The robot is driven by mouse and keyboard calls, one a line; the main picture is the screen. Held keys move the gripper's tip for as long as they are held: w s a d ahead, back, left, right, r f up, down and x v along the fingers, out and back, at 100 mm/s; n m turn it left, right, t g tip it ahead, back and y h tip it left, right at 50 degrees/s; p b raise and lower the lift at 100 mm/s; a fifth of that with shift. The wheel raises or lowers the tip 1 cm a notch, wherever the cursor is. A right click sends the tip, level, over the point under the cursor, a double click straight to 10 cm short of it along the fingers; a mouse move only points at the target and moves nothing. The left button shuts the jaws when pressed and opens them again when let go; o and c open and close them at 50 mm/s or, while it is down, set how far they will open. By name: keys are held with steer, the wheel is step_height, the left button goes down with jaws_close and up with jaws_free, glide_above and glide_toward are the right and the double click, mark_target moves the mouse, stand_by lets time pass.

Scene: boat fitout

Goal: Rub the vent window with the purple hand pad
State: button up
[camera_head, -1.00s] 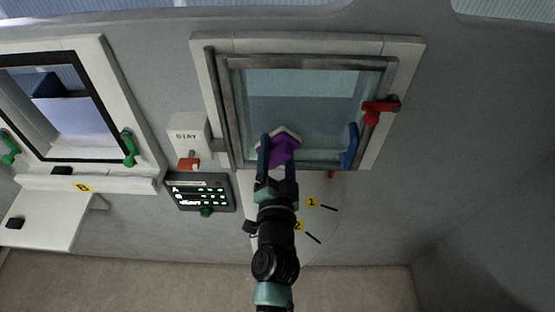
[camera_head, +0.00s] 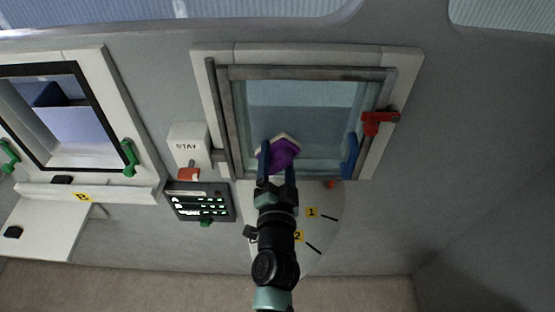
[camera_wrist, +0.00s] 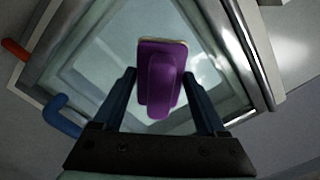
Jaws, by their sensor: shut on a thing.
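The purple hand pad (camera_head: 281,153) has a pale edge and a raised grip. My gripper (camera_head: 277,170) is shut on the pad's grip, with a dark blue finger on each side; the wrist view also shows the pad (camera_wrist: 162,70) between the fingers. The vent window (camera_head: 305,107) is a glass pane in a grey metal frame inside a white surround. The pad is in front of the lower left part of the glass. I cannot tell whether its face touches the pane. A red handle (camera_head: 378,120) and a blue handle (camera_head: 350,157) are on the window's right side.
A white STAY box (camera_head: 188,142) with a red switch and a dark lit panel (camera_head: 199,202) are left of the window. Another window (camera_head: 62,115) with green handles is further left, above a white shelf (camera_head: 45,222). Bare wall lies to the right.

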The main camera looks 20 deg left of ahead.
mark_target(297, 154)
steer(key=shift+w+a, duration=0.15)
steer(key=shift+w, duration=0.55)
steer(key=d+b, duration=0.2)
steer(key=b, duration=0.1)
steer(key=shift+w+d+f, duration=0.15)
steer(key=shift+w+d, duration=0.05)
steer(key=shift+w, duration=0.1)
steer(key=shift+w+d+b, duration=0.15)
steer(key=shift+d+b, duration=0.35)
steer(key=shift+d, duration=0.2)
steer(key=shift+w+r, duration=0.15)
steer(key=shift+r, duration=0.05)
steer(key=shift+s+a+r+p, duration=0.15)
steer(key=shift+s+a+p, duration=0.05)
steer(key=shift+a+p, duration=0.45)
steer(key=shift+s+a+r+p, duration=0.1)
steer(key=shift+s+a+p, duration=0.05)
steer(key=shift+a+p, duration=0.45)
steer(key=shift+s+a+p, duration=0.2)
steer(key=shift+a+p, duration=0.25)
steer(key=shift+a, duration=0.2)
steer(key=shift+a+f, duration=0.1)
steer(key=shift+a, duration=0.05)
